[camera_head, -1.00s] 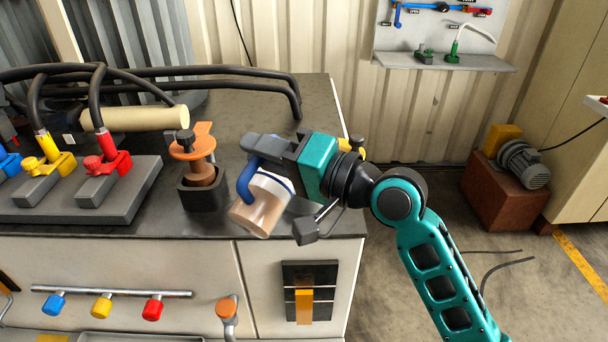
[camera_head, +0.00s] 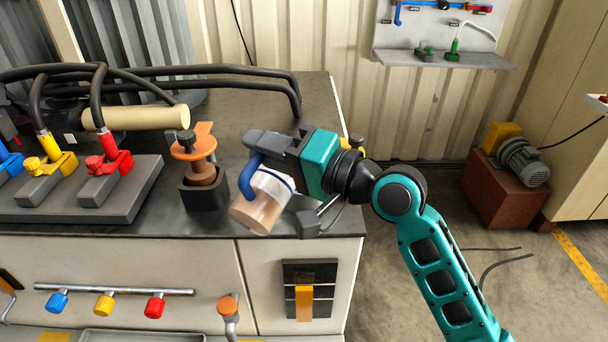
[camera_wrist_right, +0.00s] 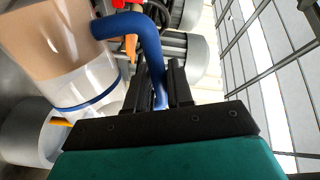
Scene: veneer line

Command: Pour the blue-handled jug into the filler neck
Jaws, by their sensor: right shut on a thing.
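The jug (camera_head: 261,206) is clear, with brown contents, a blue band and a blue handle (camera_head: 247,178). It is tilted, with its brown end toward the lower left, near the front edge of the bench. My right gripper (camera_head: 262,146) is shut on the blue handle, which also shows between its fingers in the right wrist view (camera_wrist_right: 160,90). Left of the jug, an orange-flanged fitting (camera_head: 199,148) with a black knob stands in a dark block. I cannot tell whether this is the filler neck. My left gripper is out of view.
A grey plate (camera_head: 120,203) with coloured valves and black hoses is at left. An orange-capped pipe (camera_head: 228,306) and a rail with coloured knobs (camera_head: 105,290) are on the bench front.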

